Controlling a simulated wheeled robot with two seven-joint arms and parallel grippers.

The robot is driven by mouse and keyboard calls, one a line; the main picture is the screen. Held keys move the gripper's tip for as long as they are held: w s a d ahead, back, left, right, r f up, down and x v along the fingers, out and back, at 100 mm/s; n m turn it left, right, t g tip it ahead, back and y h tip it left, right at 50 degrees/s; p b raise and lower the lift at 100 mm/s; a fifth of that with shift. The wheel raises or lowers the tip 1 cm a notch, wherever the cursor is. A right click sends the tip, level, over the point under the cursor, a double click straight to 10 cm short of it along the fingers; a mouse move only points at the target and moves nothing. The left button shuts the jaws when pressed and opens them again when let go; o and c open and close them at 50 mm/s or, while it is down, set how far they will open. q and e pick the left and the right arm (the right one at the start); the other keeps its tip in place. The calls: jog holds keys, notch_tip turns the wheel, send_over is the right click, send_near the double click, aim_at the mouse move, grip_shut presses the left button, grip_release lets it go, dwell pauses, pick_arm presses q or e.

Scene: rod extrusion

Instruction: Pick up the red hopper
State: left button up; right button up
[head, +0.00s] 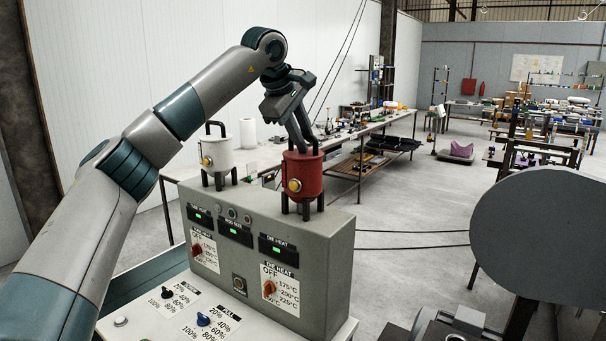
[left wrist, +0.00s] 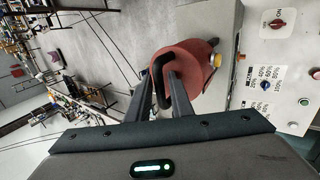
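The red hopper (head: 302,180) is a small red cylinder with a yellow round knob and black legs. It stands upright on the grey control box. Its black handle (left wrist: 158,82) shows in the left wrist view, beside the red body (left wrist: 195,75). My left gripper (head: 303,146) reaches down from above to the hopper's top. In the left wrist view its two fingers (left wrist: 162,82) are apart, with the handle between them. I see no clear grip on the handle, and contact cannot be told. My right gripper is not clearly in view.
A white hopper (head: 217,155) with a black handle stands left on the same control box (head: 335,245), which has dials and green displays. A long workbench (head: 345,135) runs behind. A large grey disc (head: 540,235) is at the right. The floor between is mostly open.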

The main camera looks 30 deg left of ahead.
dwell(0.4)
pick_arm(q)
grip_shut()
dwell(1.2)
jog(key=shift+r, duration=0.1)
